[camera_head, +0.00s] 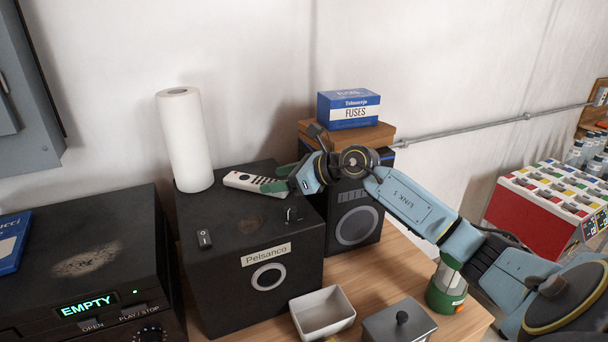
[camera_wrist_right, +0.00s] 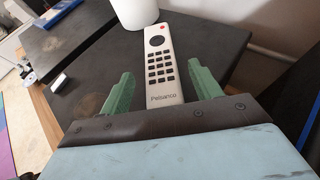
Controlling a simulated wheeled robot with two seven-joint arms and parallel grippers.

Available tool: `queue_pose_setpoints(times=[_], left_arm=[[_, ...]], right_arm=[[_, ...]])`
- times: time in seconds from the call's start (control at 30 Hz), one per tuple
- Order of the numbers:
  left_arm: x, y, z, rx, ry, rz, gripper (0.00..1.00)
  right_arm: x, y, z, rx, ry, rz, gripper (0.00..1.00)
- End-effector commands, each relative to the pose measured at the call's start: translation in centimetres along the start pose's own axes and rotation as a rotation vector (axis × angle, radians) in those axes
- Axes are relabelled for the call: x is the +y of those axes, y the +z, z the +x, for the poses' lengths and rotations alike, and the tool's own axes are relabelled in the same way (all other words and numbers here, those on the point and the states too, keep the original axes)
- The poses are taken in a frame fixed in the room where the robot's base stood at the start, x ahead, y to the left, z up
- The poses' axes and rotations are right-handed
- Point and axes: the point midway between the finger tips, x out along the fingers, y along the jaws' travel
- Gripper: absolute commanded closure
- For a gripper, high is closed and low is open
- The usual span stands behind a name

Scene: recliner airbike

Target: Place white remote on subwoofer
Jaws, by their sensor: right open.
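The white remote (camera_head: 250,181) lies flat on top of the black subwoofer (camera_head: 222,238), labelled Pelsanco, near its back edge. In the right wrist view the remote (camera_wrist_right: 161,66) lies between the two green fingers, with dark surface visible on both sides of it. My right gripper (camera_head: 277,187) is at the remote's right end in the head view. In the right wrist view the right gripper (camera_wrist_right: 163,88) is open, its fingers apart from the remote's sides. The subwoofer's dark top (camera_wrist_right: 100,65) spreads around the remote. My left gripper is in neither view.
A paper towel roll (camera_head: 186,140) stands at the subwoofer's back left corner. A speaker (camera_head: 357,218) with a fuse box (camera_head: 348,110) above it stands to the right. A white bowl (camera_head: 322,313) sits in front.

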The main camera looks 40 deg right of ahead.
Motion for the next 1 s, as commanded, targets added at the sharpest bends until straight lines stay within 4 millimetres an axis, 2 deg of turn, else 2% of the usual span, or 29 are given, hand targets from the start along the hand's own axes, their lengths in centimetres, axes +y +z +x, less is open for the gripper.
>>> queue_pose_setpoints(times=[0.1,0.2,0.4,0.6,1.0], left_arm=[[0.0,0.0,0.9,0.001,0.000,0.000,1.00],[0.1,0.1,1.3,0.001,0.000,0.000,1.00],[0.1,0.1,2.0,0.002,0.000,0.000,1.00],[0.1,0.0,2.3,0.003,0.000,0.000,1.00],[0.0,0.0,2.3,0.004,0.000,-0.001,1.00]], right_arm=[[-0.1,-0.4,-2.8,0.005,-0.002,-0.004,0.37],[-0.1,-0.5,-4.8,0.005,-0.003,-0.002,0.37],[0.0,-0.3,-7.6,0.003,-0.001,0.002,0.37],[0.0,-0.1,-9.0,0.001,0.001,0.000,0.37],[0.0,0.0,-9.3,0.000,0.000,0.000,0.37]])
